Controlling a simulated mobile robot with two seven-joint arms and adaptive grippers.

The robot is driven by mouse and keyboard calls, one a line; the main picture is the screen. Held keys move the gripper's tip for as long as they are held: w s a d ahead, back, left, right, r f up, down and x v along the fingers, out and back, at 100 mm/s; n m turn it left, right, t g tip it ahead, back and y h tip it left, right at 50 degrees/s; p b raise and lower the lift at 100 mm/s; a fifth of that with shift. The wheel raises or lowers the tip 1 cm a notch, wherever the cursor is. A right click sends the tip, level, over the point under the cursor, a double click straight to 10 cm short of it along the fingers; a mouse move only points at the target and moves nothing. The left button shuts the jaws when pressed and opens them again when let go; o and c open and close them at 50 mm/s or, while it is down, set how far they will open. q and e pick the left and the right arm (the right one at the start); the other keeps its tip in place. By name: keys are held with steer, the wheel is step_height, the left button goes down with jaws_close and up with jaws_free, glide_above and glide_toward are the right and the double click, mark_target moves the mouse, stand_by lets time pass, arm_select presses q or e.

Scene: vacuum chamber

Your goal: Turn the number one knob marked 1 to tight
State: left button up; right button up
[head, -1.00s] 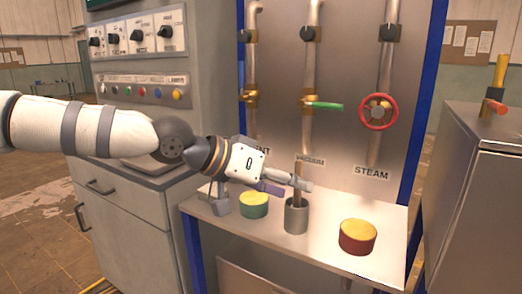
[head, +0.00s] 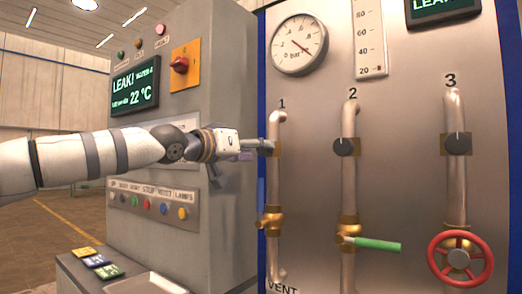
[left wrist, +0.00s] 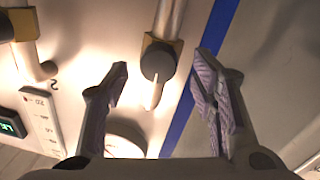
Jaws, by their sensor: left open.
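The number 1 knob is the dark round one on the pipe under the mark 1 (head: 282,104). In the head view my left gripper (head: 262,146) is in front of it and mostly hides it. In the left wrist view the knob (left wrist: 157,61) shows dark, with a pale pointer line towards the bottom of the picture, on a brass block (left wrist: 175,46). My left gripper (left wrist: 162,75) is open there, its fingers on either side of the knob in the picture, with visible gaps. Whether they reach around it in depth I cannot tell. My right gripper is not in view.
Knob 2 (head: 346,147) and knob 3 (head: 456,144) sit on pipes to the right. Below are a green lever (head: 378,245) and a red handwheel (head: 460,258). A grey control cabinet (head: 228,105) with a screen reading LEAK (head: 135,87) stands left, behind my arm.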

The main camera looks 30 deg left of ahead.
arm_select(q)
steer(key=shift+w+d, duration=0.15)
steer(key=shift+w, duration=1.05)
steer(key=shift+s, duration=0.1)
steer(key=c, duration=1.1)
steer(key=shift+c, duration=0.2)
steer(key=m, duration=0.4)
steer(key=shift+m, duration=0.4)
steer(key=m, duration=0.4)
steer(key=shift+d+g+y, duration=0.1)
steer(key=shift+g+y, duration=0.2)
steer(key=m, duration=0.4)
steer(key=shift+m, duration=0.3)
steer(key=shift+d+m+y, duration=0.1)
steer(key=shift+m+y, duration=0.3)
steer(key=shift+m, duration=1.6)
